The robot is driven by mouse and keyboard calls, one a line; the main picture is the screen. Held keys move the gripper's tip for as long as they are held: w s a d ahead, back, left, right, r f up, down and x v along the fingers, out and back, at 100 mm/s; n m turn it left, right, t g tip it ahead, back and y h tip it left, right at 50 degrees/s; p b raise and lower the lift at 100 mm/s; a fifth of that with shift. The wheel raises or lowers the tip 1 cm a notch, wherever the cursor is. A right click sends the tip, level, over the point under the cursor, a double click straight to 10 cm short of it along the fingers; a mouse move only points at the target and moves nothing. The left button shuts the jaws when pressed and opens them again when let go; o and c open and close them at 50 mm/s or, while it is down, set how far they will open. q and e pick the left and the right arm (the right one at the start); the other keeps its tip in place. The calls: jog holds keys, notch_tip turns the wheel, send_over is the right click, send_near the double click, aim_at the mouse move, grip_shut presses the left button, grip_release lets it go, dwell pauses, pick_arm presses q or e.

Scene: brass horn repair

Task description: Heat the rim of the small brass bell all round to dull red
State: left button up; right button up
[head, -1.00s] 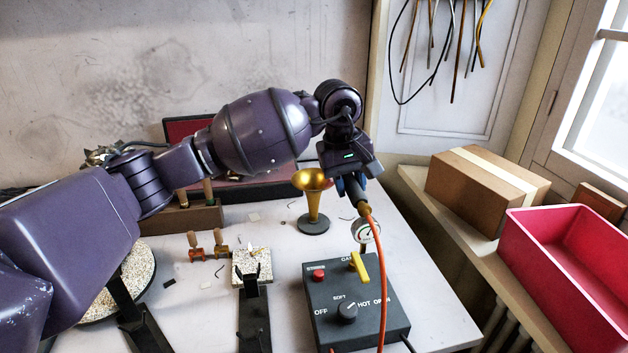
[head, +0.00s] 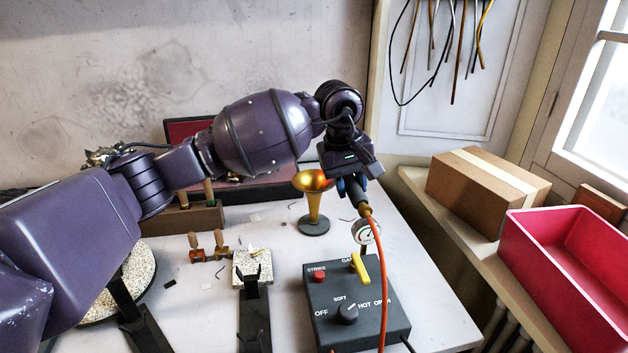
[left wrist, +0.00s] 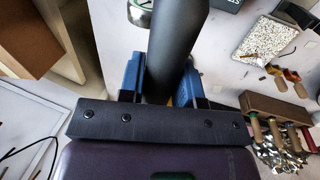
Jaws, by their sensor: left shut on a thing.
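The small brass bell (head: 313,208) stands upright, mouth up, on a round dark base on the bench. The right side of its rim glows orange-red; the left side of the rim looks golden. My left gripper (head: 352,187) is just right of the bell's rim. Its blue fingers are shut on a dark torch (head: 356,198), which also fills the gap between the fingers in the left wrist view (left wrist: 175,50). The torch's nozzle end is hidden in the head view, and no clear flame shows. My right gripper is not in view.
An orange hose (head: 380,270) runs from the torch down past the control box (head: 375,320), which has a yellow gas lever (head: 360,267). A gauge (head: 367,232) stands behind it. Wood-handled tools (head: 208,250) lie left. A pink bin (head: 570,270) and cardboard box (head: 487,185) sit right.

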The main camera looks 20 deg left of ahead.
pick_arm(q)
jog(key=shift+a, duration=0.35)
jog(key=a, duration=0.4)
jog(key=shift+s, duration=0.2)
dwell(0.5)
dwell(0.6)
dwell(0.4)
